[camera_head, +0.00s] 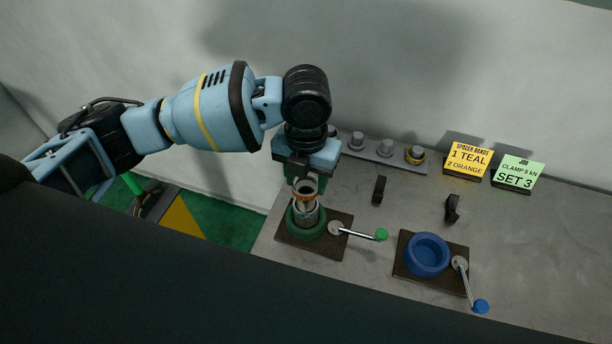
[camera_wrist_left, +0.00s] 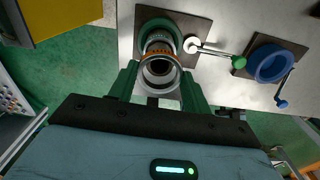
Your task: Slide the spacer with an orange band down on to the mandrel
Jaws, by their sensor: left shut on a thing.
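The spacer with an orange band (camera_head: 305,189) is a grey ring-shaped sleeve, held upright or nearly so in my left gripper (camera_head: 302,178). In the left wrist view its open top rim (camera_wrist_left: 160,72) faces the camera, between the two green fingers of the gripper (camera_wrist_left: 160,84). The mandrel (camera_head: 306,212) is a grey metal post standing in the green round vise (camera_head: 291,226), directly below the spacer. The spacer hides the mandrel's top, so I cannot tell whether they overlap. My right gripper is not in view.
A blue vise (camera_head: 428,242) with a blue-knobbed lever stands to the right. The green vise's lever (camera_head: 360,234) points right. Behind are a grey rack (camera_head: 390,157) with pegs, two black clips, a yellow card (camera_head: 468,160) and a green card (camera_head: 518,173). The bench's right side is clear.

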